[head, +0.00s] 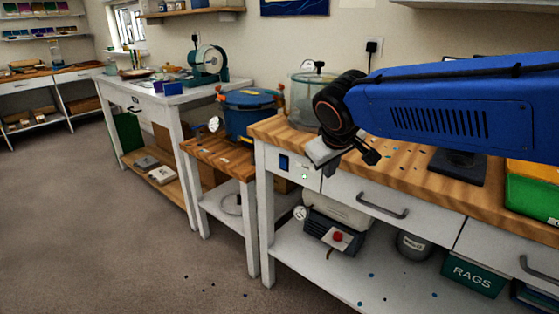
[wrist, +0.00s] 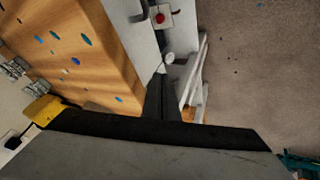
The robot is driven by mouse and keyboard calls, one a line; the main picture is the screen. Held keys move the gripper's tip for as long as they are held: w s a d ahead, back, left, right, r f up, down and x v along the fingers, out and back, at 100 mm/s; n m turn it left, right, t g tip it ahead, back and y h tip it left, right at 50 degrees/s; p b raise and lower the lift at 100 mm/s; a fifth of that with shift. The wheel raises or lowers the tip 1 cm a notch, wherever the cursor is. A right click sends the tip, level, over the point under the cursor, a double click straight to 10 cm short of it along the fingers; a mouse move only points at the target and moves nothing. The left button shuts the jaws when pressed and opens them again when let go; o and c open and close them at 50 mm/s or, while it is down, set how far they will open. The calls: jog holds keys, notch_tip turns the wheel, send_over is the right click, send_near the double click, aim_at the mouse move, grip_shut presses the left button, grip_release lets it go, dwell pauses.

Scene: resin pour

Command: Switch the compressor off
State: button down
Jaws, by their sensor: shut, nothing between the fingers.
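The compressor (head: 318,231) stands on the lower shelf under the right bench in the head view. It has a pale tank, a dark front box and a red knob (head: 338,237). A round white gauge (head: 299,213) sits at its left. In the wrist view the red knob (wrist: 160,18) shows on a pale plate at the top. The round white gauge (wrist: 169,58) shows just beyond the fingertips. My gripper (wrist: 162,76) is shut and empty, apart from the knob. In the head view my wrist hangs over the bench's front edge.
The wooden bench top (head: 410,170) and a drawer handle (head: 382,206) are close to my arm. A blue pot (head: 250,118) stands on the low stand.

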jog(key=w+a+r+n+t, duration=0.1)
jog(key=w+a, duration=0.4)
jog(key=a, duration=1)
jog(key=shift+w+a+r+n+y, duration=0.25)
jog(key=shift+w+n+y, duration=0.15)
jog(key=shift+n, duration=0.4)
jog(key=shift+s, duration=0.1)
send_near(281, 164)
jog(key=shift+s+x, duration=0.2)
jog(key=shift+x, duration=2.25)
jog(key=shift+a+f, duration=0.15)
jog(key=shift+w, duration=0.15)
